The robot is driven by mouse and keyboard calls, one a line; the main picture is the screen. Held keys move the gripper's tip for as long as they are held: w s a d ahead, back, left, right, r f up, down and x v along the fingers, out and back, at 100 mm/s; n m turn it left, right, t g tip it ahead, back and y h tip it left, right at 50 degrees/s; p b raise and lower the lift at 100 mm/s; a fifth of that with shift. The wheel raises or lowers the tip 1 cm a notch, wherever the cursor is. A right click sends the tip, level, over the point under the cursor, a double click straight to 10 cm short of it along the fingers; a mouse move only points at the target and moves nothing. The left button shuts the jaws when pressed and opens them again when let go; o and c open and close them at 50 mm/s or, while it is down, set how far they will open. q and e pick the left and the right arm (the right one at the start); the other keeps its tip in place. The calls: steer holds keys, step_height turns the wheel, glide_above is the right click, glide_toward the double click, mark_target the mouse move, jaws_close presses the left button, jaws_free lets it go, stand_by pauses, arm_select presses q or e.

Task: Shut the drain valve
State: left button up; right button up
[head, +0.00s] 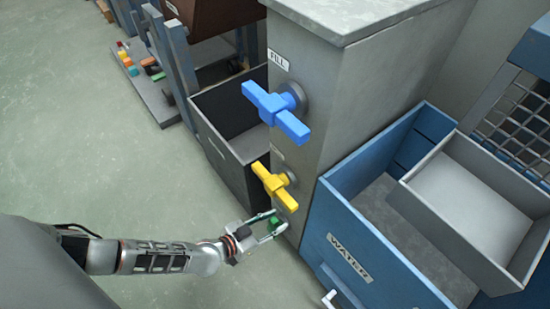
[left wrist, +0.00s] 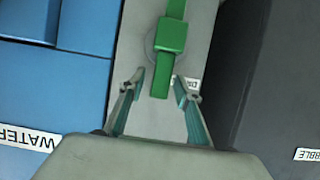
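The green valve handle (left wrist: 172,38) fills the upper middle of the left wrist view, on the grey cabinet's face. A label (left wrist: 190,82) beside it starts with "D"; the rest is hidden. In the head view only a bit of green (head: 273,221) shows between my left gripper's fingers. My left gripper (head: 272,229) is open low beside the cabinet. In the left wrist view its fingertips (left wrist: 160,84) stand on either side of the handle's near end, with small gaps. I cannot tell the depth between them. My right gripper is not in view.
Above are a yellow valve (head: 272,184) and a blue valve (head: 276,108) labelled FILL on the grey cabinet (head: 345,90). A blue WATER bin (head: 335,225) stands to the right, holding a grey tray (head: 460,190). A dark bin (head: 210,130) stands behind left.

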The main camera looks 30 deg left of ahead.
arm_select(q)
jaws_close()
steer(key=shift+w+a, duration=0.1)
steer(key=shift+w+a+f+n+h, duration=0.15)
steer(key=shift+w+a+n+h, duration=0.1)
steer(key=shift+a+n+h, duration=0.65)
steer(key=shift+w+a+f+n+g+h, duration=0.15)
steer(key=shift+a+f+n+h, duration=0.2)
steer(key=shift+n, duration=0.4)
steer(key=shift+w+a+f+n+g+h, duration=0.15)
steer(key=shift+a+n+h, duration=0.3)
steer(key=shift+n, duration=0.3)
steer(key=shift+a, duration=0.1)
jaws_free()
